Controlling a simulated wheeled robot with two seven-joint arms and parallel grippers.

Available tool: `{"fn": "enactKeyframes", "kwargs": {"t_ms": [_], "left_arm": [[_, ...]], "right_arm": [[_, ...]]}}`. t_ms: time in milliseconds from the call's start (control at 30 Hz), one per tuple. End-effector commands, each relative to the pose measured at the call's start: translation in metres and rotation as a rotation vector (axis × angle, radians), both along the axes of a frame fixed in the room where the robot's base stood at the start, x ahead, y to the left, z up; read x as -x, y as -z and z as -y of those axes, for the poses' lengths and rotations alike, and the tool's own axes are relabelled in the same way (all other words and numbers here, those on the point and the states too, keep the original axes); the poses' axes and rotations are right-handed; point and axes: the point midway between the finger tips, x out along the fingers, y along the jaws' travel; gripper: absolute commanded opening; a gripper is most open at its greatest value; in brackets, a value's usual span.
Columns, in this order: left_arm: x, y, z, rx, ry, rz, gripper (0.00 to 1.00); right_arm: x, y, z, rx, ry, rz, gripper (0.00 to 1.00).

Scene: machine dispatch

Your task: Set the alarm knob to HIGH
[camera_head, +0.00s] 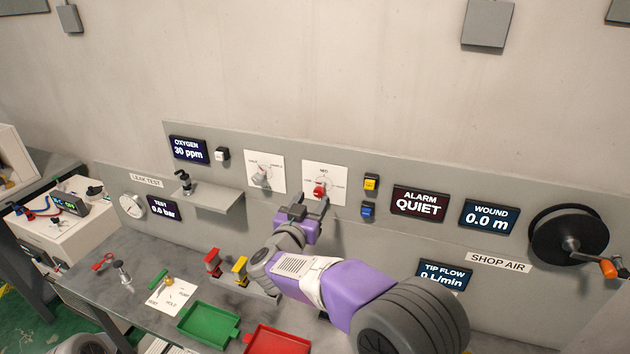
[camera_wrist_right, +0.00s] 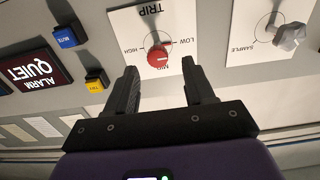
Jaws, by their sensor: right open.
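My right gripper (camera_head: 310,204) is open just in front of and below the knob. In the wrist view its fingers (camera_wrist_right: 159,74) stand on either side of the knob, apart from it. The alarm display (camera_head: 420,203) reads QUIET. My left gripper is not in view.
A grey sample knob (camera_head: 263,176) is left of the alarm knob. Yellow (camera_head: 371,183) and blue (camera_head: 368,209) buttons are close on its right. A small shelf (camera_head: 207,197) juts out at left. Green (camera_head: 205,340) and red (camera_head: 262,346) trays sit on the bench below.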

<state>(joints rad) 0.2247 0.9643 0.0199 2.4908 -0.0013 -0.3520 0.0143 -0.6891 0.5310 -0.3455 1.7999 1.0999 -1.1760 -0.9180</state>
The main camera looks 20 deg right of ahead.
Motion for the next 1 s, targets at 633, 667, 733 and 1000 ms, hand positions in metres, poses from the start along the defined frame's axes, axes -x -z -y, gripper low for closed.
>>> {"fn": "enactKeyframes", "kwargs": {"t_ms": [633,667,733,1000], "left_arm": [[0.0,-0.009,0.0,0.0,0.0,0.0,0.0],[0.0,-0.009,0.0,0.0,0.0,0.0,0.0],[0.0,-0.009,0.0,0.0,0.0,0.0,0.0],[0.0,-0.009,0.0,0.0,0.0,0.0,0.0]], "right_arm": [[-0.05,0.002,0.033,-0.001,-0.002,-0.001,0.53],[-0.05,0.002,0.033,-0.001,-0.002,-0.001,0.53],[-0.049,0.002,0.033,-0.001,-0.002,-0.001,0.52],[-0.049,0.002,0.033,-0.001,-0.002,-0.001,0.1]]}}
